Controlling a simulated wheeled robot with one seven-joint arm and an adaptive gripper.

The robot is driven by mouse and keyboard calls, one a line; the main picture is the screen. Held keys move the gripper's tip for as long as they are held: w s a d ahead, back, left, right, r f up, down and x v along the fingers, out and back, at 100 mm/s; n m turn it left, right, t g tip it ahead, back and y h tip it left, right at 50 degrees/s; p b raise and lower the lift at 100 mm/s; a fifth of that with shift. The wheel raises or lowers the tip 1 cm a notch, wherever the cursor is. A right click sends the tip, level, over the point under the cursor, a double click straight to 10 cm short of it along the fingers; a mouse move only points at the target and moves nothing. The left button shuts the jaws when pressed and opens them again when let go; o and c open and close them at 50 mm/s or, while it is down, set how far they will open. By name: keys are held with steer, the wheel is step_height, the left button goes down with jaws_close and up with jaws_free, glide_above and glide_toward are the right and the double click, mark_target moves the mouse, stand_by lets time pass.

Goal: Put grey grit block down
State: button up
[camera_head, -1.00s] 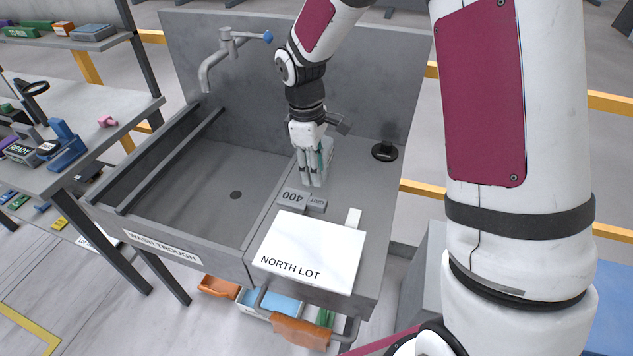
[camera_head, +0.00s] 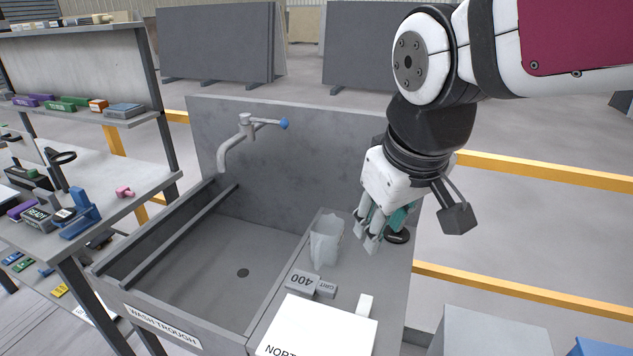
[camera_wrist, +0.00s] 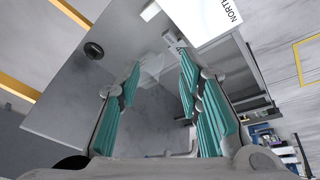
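The grey grit block (camera_head: 311,284), marked 400 and GRIT, lies on the ledge right of the wash trough, behind the white NORTH LOT board.
A translucent crumpled container (camera_head: 325,243) stands behind the block on the ledge. The NORTH LOT board (camera_head: 318,328) covers the front of the ledge. A black round piece (camera_head: 398,237) sits at the back right. The trough basin (camera_head: 215,262) is empty, with a tap (camera_head: 240,140) above.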

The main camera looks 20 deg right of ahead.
steer(key=shift+o, duration=0.2)
steer(key=s+r+m+t, duration=0.1)
steer(key=s+m, duration=0.1)
steer(key=s, duration=0.4)
steer(key=shift+m+y, duration=0.3)
steer(key=n+g+p, duration=0.2)
steer(key=n+g, duration=0.3)
steer(key=n, duration=0.6)
glide_above(327, 286)
step_height(327, 286, down, 20)
steer(key=f, duration=0.7)
steer(key=shift+d+f, duration=0.2)
steer(key=shift+f, duration=0.15)
steer(key=shift+a+f, duration=0.2)
steer(key=shift+f, duration=2.35)
jaws_close()
